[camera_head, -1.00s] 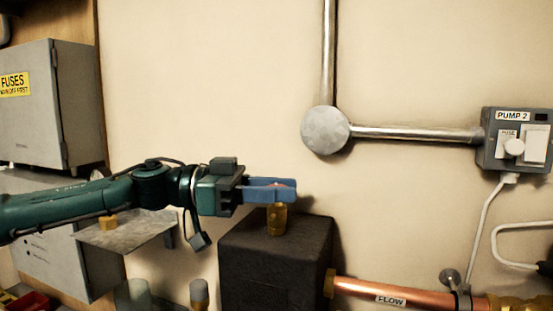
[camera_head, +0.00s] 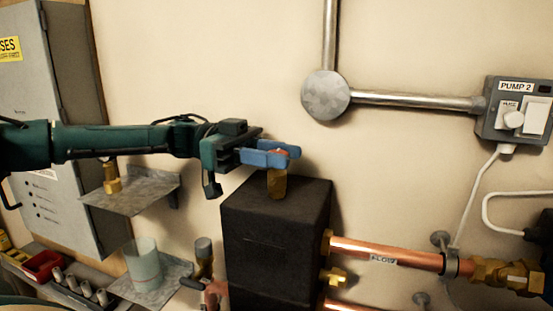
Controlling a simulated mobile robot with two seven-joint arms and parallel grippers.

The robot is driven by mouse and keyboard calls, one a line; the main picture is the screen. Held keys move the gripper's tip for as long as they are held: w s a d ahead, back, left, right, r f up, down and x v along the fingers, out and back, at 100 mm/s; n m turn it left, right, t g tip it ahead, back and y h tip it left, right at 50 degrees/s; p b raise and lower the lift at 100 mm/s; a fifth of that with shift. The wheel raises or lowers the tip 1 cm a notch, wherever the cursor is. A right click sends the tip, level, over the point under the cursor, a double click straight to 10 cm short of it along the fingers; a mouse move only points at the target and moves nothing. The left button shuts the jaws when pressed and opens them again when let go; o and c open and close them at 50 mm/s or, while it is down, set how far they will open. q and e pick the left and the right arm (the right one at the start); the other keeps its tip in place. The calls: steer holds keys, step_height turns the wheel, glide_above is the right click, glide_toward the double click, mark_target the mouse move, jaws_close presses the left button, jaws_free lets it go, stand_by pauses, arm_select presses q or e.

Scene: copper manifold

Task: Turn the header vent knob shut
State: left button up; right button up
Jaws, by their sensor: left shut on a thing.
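The header vent is a brass fitting (camera_head: 277,183) standing upright on top of the black header block (camera_head: 275,240). Its knob (camera_head: 290,152) shows as a small reddish bit between the blue fingers of my left gripper (camera_head: 275,155). My left arm reaches in from the left, and the gripper is shut on the knob from the side. The fingers hide most of the knob, so its turn cannot be told. My right gripper is out of view.
A small shelf (camera_head: 135,194) with a brass piece and a lower shelf with a glass jar (camera_head: 143,262) are left of the block. Copper pipes (camera_head: 380,253) leave the block to the right. The pump box (camera_head: 513,110) and conduit (camera_head: 415,99) are on the wall.

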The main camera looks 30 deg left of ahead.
arm_select(q)
steer(key=shift+m+g, duration=0.5)
steer(key=shift+g, duration=0.2)
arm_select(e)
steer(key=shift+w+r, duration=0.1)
arm_select(q)
steer(key=shift+g+b, duration=0.3)
steer(key=shift+g, duration=0.1)
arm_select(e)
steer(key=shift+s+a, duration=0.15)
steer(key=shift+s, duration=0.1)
arm_select(q)
steer(key=o, duration=0.9)
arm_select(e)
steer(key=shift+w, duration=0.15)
arm_select(q)
steer(key=shift+r, duration=0.15)
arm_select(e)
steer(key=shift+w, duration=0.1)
